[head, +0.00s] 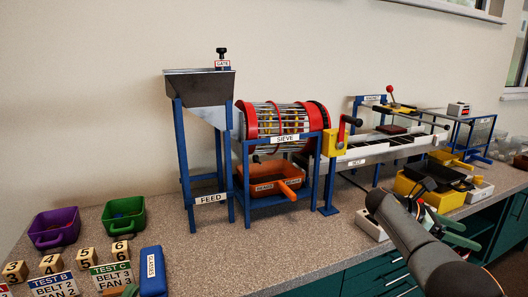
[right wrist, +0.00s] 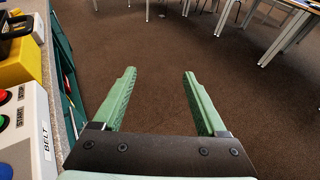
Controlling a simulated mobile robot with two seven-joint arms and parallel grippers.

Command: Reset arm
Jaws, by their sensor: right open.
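My right arm (head: 425,245) reaches in from the lower right in the head view. My right gripper (head: 458,232) is at the bench's front edge, partly hidden by the arm. In the right wrist view the right gripper (right wrist: 159,85) has its two green fingers wide apart, with nothing between them and brown floor beyond. A small green shape (head: 128,291) at the bottom left edge of the head view may be a tip of my left gripper; too little shows to tell its state.
The blue-framed feed hopper (head: 200,85), sieve drum (head: 285,120) and belt (head: 375,150) stand along the bench. A yellow bin (head: 415,190) and the belt control box (right wrist: 25,130) are close to the right gripper. Purple (head: 55,228) and green (head: 124,215) bins stand left.

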